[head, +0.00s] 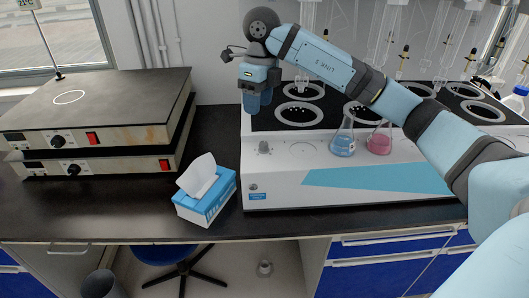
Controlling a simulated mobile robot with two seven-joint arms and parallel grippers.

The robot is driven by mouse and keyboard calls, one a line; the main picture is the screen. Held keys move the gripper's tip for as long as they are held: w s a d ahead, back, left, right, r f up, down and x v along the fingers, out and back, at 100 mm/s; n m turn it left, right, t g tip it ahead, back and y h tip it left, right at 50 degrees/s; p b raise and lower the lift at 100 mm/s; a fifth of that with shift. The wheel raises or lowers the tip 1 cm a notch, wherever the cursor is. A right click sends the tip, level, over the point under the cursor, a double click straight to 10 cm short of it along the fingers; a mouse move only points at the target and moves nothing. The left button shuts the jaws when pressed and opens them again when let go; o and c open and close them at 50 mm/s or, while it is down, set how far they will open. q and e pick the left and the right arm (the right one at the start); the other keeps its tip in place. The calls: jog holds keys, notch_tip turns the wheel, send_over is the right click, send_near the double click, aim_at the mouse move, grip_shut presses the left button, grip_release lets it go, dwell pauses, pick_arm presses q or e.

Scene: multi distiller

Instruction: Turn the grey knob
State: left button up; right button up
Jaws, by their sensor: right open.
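The grey knob (264,147) sits at the left end of the sloped front panel of the white multi distiller (340,200). My right arm comes in from the right across the distiller. My right gripper (257,108) is open and empty, pointing down above the knob near the distiller's left edge. In the picture a gap shows between its fingertips and the knob; its depth relative to the knob is hard to tell. My left gripper is not in view.
A blue flask (343,143) and a pink flask (379,141) stand on the distiller's front. Glassware rises behind its heating wells (299,113). A tissue box (206,202) stands left of the distiller, and stacked hot plates (95,110) are further left. Black bench top (90,205) is clear in front.

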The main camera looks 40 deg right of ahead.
aim_at(264, 143)
jog(key=shift+h, duration=0.5)
jog(key=f, duration=0.3)
jog(key=d+f, duration=0.1)
jog(key=f, duration=0.3)
jog(key=d+f+b, duration=0.1)
jog(key=f, duration=0.3)
jog(key=shift+f, duration=0.8)
jog(key=shift+c, duration=0.4)
jog(key=c, duration=0.8)
jog(key=shift+c, duration=0.2)
